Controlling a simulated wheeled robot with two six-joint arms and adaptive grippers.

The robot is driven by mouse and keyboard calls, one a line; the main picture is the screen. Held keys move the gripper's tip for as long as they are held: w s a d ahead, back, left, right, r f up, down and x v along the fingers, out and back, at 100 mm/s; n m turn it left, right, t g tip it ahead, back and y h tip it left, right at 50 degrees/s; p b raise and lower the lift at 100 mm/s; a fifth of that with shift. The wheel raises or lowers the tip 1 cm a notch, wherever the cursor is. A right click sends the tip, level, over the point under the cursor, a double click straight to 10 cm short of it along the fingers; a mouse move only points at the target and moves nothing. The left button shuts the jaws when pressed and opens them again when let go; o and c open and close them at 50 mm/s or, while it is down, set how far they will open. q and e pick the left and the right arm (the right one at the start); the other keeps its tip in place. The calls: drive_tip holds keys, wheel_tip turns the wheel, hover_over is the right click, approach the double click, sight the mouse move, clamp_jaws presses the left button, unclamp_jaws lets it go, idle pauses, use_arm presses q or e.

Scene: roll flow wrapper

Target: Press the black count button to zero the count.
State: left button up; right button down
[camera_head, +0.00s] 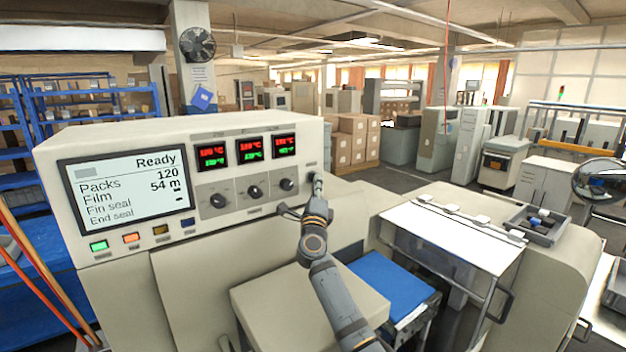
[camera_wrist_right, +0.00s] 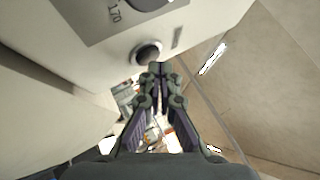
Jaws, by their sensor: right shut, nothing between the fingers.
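The wrapper's control panel (camera_head: 250,170) faces me, and its display (camera_head: 127,186) reads Ready, Packs 120, Film 54 m. My right gripper (camera_head: 317,181) is shut and empty at the right end of the panel, beside the rightmost dial. In the right wrist view a round black button (camera_wrist_right: 147,53) in a pale ring is on the panel face. The shut fingertips (camera_wrist_right: 155,69) are right by its lower edge; I cannot tell whether they touch it. In the head view the gripper mostly hides the button. My left gripper is not in view.
Black dials (camera_head: 254,192) sit under red and green readouts (camera_head: 247,150). Coloured buttons (camera_head: 131,238) line the panel's lower left. A clear guard (camera_head: 450,232) and a blue belt (camera_head: 392,282) lie to the right of my arm. Blue shelving (camera_head: 90,98) stands behind at left.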

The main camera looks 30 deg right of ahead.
drive_tip(key=shift+w, duration=0.4)
idle(0.5)
drive_tip(key=shift+s+p, duration=0.6)
drive_tip(key=shift+s, duration=0.25)
drive_tip(key=s+p, duration=0.2)
drive_tip(key=s, duration=0.1)
drive_tip(key=s+p, duration=0.2)
drive_tip(key=shift+d, duration=0.25)
drive_tip(key=shift+w, duration=0.1)
